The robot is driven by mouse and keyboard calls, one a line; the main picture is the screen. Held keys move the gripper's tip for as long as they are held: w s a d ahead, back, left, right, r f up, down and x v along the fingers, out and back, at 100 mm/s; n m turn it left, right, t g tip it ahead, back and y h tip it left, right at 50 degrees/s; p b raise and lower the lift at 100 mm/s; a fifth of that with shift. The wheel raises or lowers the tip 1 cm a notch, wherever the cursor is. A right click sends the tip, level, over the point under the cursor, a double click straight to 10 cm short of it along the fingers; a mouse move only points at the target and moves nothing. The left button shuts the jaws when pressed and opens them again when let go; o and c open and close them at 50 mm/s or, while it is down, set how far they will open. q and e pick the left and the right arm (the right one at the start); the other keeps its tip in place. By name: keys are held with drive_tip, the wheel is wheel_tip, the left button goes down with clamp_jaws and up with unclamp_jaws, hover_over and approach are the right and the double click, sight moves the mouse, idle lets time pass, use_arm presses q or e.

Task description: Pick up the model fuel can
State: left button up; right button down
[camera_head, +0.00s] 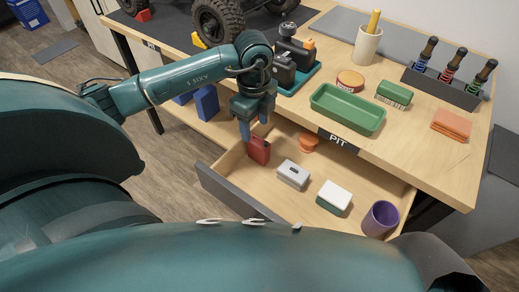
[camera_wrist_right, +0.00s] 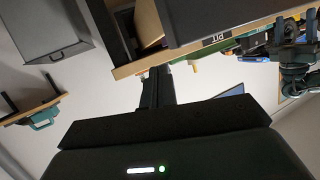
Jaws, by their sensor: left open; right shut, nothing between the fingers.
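The red model fuel can (camera_head: 259,150) stands in the open drawer near its left side, partly hidden by the fingers. My left gripper (camera_head: 256,125) points down at the can from above, its fingers open. One finger hangs at the can's left edge; I cannot tell whether it touches. In the right wrist view my right gripper (camera_wrist_right: 157,90) is shut and empty, apart from the can, below the bench.
The drawer (camera_head: 228,192) also holds an orange piece (camera_head: 308,143), a grey-white box (camera_head: 293,174), a white-and-green box (camera_head: 334,197) and a purple cup (camera_head: 380,218). The bench top above carries a green tray (camera_head: 348,108) and a dark teal tray (camera_head: 300,80).

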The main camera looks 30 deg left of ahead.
use_arm(q)
drive_tip(key=f, duration=0.6)
drive_tip(key=f+b, duration=0.1)
drive_tip(key=f, duration=0.2)
drive_tip(key=shift+d, duration=0.3)
drive_tip(key=shift+c, duration=0.3)
drive_tip(key=shift+r, duration=0.1)
drive_tip(key=c, duration=1)
